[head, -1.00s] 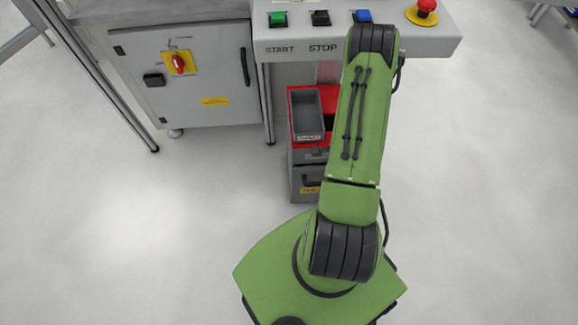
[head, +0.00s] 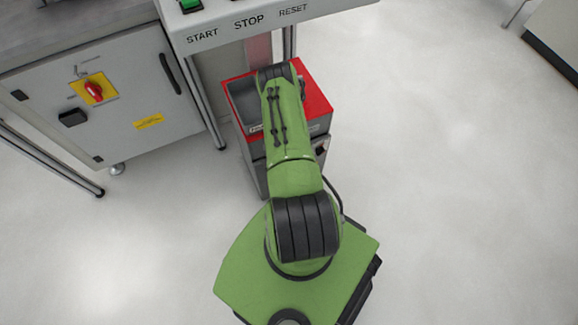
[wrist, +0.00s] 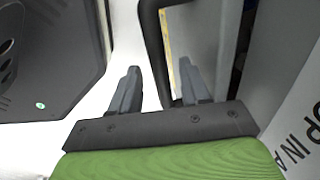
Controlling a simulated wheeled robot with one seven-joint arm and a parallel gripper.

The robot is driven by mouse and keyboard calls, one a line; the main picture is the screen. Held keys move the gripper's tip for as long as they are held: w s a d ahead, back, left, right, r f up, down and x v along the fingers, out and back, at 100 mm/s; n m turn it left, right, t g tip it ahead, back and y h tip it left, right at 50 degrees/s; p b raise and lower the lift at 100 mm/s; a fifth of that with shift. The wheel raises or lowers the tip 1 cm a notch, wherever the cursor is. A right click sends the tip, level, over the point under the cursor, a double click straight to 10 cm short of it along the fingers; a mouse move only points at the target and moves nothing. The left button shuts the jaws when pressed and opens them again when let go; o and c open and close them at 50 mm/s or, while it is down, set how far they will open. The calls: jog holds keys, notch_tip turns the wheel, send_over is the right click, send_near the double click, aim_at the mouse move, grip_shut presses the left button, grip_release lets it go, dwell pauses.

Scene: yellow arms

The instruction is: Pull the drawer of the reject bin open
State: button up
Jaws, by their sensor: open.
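The reject bin (head: 318,98) has a red top with a grey tray (head: 241,99) set in it and a dark grey body. It stands under the button panel in the head view, partly covered by my arm. In the wrist view, a grey front with a yellow strip shows the black bar handle (wrist: 153,40). My gripper (wrist: 158,88) is open, and the handle's bar appears between its two fingers. I cannot tell whether a finger touches it. The gripper is hidden behind my arm in the head view. I cannot make out any gap at the drawer.
The button panel (head: 265,30) on thin legs overhangs the bin's back. A grey cabinet (head: 110,105) with a red switch (head: 93,90) stands left of it. A white panel with lettering (wrist: 297,125) is at the wrist view's right. Floor right of the bin is clear.

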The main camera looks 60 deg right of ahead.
jog(key=shift+f, duration=0.35)
grip_shut()
